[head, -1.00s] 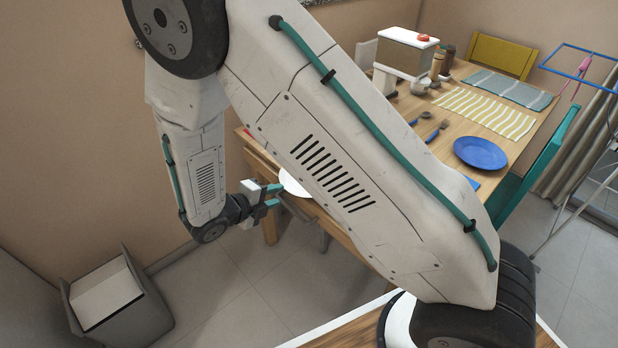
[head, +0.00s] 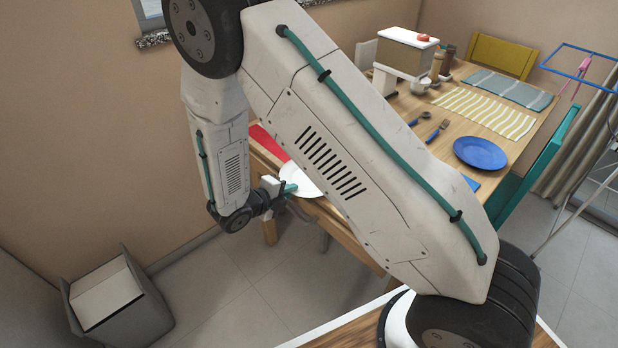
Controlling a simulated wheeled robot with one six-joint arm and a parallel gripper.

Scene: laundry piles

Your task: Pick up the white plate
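The white plate (head: 300,179) lies near the left front edge of the wooden table, partly hidden behind my arm. My gripper (head: 290,188) is at the plate's near left rim, with a teal finger overlapping the rim in the picture. I cannot tell whether the fingers touch the plate or have closed on it; the view is small and partly blocked.
The wooden table (head: 467,138) also holds a red cloth (head: 268,143), a blue plate (head: 480,153), a striped yellow mat (head: 484,112), a fork and a white-topped box (head: 405,55). A teal chair (head: 535,172) stands at the right. A grey bin (head: 120,295) is on the floor at lower left.

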